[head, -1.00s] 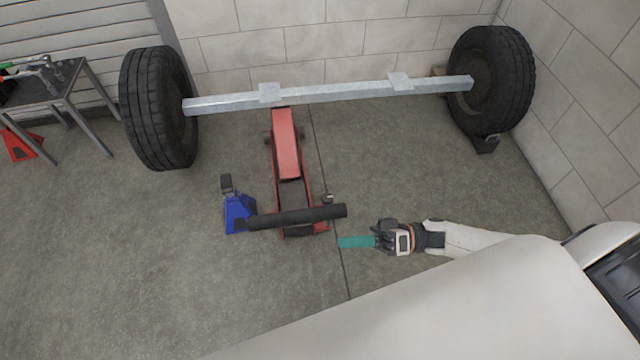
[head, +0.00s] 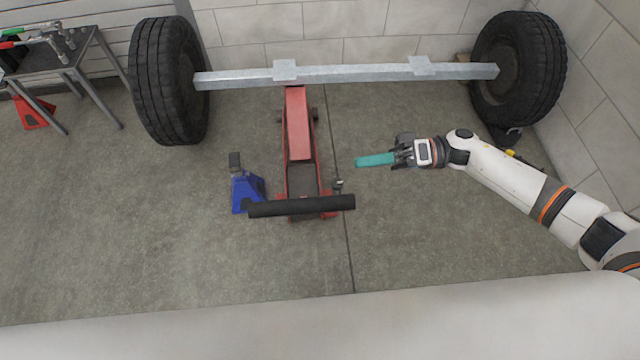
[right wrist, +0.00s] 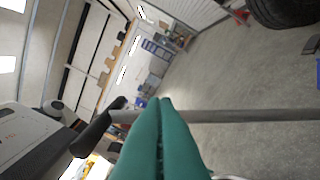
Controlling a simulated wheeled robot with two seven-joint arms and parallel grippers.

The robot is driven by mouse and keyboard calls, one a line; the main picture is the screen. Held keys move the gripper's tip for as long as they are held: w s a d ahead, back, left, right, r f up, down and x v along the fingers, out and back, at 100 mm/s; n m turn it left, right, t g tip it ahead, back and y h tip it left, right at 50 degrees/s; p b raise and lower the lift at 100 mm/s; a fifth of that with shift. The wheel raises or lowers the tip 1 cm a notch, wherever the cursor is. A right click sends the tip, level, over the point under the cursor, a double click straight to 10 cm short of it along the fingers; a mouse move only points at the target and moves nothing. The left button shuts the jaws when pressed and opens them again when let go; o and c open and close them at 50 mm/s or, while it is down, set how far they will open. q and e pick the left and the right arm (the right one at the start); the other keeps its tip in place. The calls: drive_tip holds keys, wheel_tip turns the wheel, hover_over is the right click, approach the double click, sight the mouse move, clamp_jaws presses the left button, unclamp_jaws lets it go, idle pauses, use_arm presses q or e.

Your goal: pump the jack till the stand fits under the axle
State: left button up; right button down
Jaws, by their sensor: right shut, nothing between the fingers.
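The red jack (head: 299,135) lies on the floor with its far end reaching the axle (head: 345,74); whether it touches the axle is hidden. Its black handle grip (head: 301,206) lies across the near end of the jack in the head view. The blue stand (head: 240,192) is upright on the floor left of the jack, nearer than the axle. My right gripper (head: 360,160), with teal fingers, is shut and empty, right of the jack and clear of the handle. In the right wrist view, the handle's bar (right wrist: 245,115) crosses behind the shut fingers (right wrist: 166,102). My left gripper is not in view.
Tyres stand at the left (head: 168,80) and right (head: 518,70) axle ends. A small table (head: 45,62) with tools is at the far left, with a red stand (head: 33,112) beneath. Block walls close the back and right. The floor left of the blue stand is clear.

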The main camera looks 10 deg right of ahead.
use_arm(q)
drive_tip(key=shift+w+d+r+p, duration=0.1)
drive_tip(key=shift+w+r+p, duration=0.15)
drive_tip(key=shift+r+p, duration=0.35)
use_arm(e)
drive_tip(key=s+a+f, duration=0.2)
drive_tip(key=s+a, duration=0.1)
drive_tip(key=a, duration=0.7)
drive_tip(key=shift+s+a, duration=0.4)
drive_tip(key=shift+s+f, duration=0.1)
drive_tip(key=shift+f, duration=0.05)
